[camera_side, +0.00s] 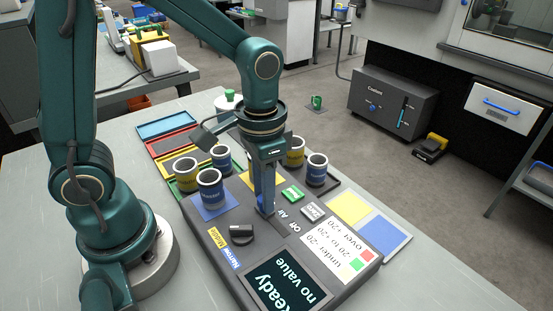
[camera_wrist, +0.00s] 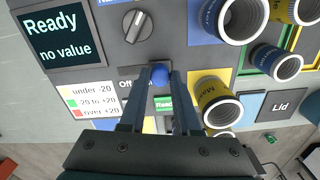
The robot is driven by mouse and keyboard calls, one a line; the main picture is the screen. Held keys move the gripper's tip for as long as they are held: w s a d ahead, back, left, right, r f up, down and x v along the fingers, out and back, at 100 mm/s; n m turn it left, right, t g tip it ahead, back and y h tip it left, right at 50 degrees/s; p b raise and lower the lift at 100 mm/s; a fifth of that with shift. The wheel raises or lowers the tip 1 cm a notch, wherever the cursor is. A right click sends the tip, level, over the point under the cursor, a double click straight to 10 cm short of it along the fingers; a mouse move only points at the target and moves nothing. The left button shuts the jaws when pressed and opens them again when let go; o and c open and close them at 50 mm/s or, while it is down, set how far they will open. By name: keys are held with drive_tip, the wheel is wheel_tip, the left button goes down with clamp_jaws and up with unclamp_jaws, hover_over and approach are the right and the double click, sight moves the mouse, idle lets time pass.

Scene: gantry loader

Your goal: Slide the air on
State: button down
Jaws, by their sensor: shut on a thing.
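The air slider's blue knob (camera_wrist: 160,74) shows in the wrist view between my fingertips, on the dark grey control panel (camera_side: 265,240). My gripper (camera_side: 266,208) points down onto the panel and is shut on this knob; in the wrist view my gripper (camera_wrist: 160,82) has a finger on each side of it. The labels "Air" and "Off" (camera_side: 295,227) are printed beside my fingertips in the side view.
A dial (camera_side: 236,233) and a screen (camera_side: 287,283) reading "Ready, no value" are on the panel. Blue and yellow cups (camera_side: 210,184) stand close around my gripper. Coloured trays (camera_side: 165,127) lie behind.

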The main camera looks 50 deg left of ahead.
sight(255, 209)
drive_tip(key=shift+w+a, duration=0.1)
drive_tip(key=shift+a, duration=0.3)
drive_tip(key=c, duration=0.6)
unclamp_jaws()
drive_tip(key=shift+r, duration=2.6)
drive_tip(key=shift+r, duration=0.1)
drive_tip(key=s+a+r+n+t, duration=0.2)
drive_tip(key=s+r+t, duration=0.1)
drive_tip(key=s+t, duration=0.2)
drive_tip(key=shift+s+r+t, duration=0.3)
drive_tip(key=shift+s, duration=0.4)
